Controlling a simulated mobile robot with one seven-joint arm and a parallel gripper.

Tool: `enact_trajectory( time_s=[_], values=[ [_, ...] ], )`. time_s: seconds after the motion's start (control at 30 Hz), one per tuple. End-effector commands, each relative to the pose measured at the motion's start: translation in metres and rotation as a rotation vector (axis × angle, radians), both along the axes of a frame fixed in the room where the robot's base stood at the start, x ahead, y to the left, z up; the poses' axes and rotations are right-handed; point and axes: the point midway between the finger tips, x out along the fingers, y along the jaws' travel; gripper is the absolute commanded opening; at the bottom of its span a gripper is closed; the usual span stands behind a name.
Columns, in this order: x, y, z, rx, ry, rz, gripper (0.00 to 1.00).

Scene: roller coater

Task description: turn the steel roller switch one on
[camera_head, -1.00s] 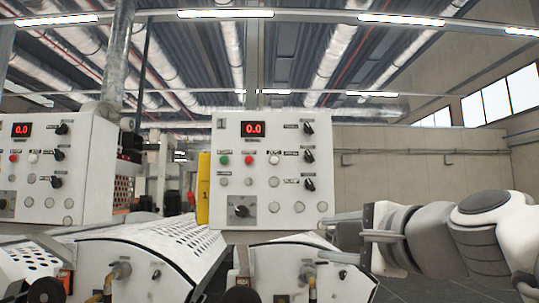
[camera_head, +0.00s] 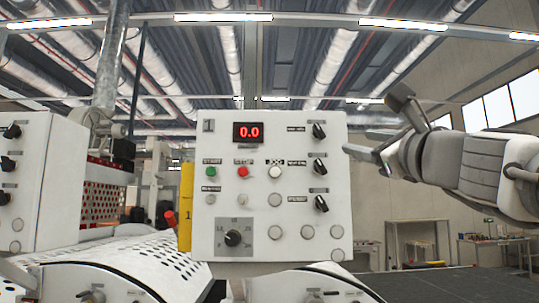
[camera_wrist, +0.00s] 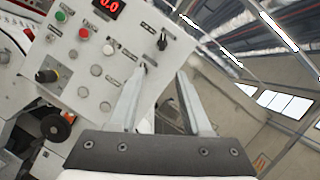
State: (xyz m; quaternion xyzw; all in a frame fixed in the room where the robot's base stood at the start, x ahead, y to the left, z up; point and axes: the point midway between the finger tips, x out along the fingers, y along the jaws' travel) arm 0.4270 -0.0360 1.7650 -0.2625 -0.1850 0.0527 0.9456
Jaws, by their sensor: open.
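The control panel marked 1 (camera_head: 275,218) is white and faces me in the head view. Three black rotary switches run down its right side: top (camera_head: 319,130), middle (camera_head: 319,166) and bottom (camera_head: 321,203). Their small labels are too blurred to tell which one is the steel roller switch. My gripper (camera_head: 374,122) is open and empty, right of the panel near the upper switches. In the wrist view its spread fingers (camera_wrist: 164,72) point at the panel's right edge. One switch (camera_wrist: 162,41) shows beyond the fingertips; another is partly hidden by the left finger.
The panel also has a red 0.0 display (camera_head: 248,132), a green button (camera_head: 211,172), a red button (camera_head: 243,172) and a large black dial (camera_head: 232,238). A second panel (camera_head: 62,185) stands at left.

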Motion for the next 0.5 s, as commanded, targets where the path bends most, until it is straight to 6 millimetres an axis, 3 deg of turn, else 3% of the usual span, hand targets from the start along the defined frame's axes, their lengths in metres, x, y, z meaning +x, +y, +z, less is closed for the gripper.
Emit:
enact_trajectory(
  time_s=[0.27,0.5],
  values=[
    [0.015,0.001,0.01,0.021,-0.004,0.001,0.49],
    [0.056,0.009,0.025,0.021,-0.003,0.001,0.49]
  ],
)
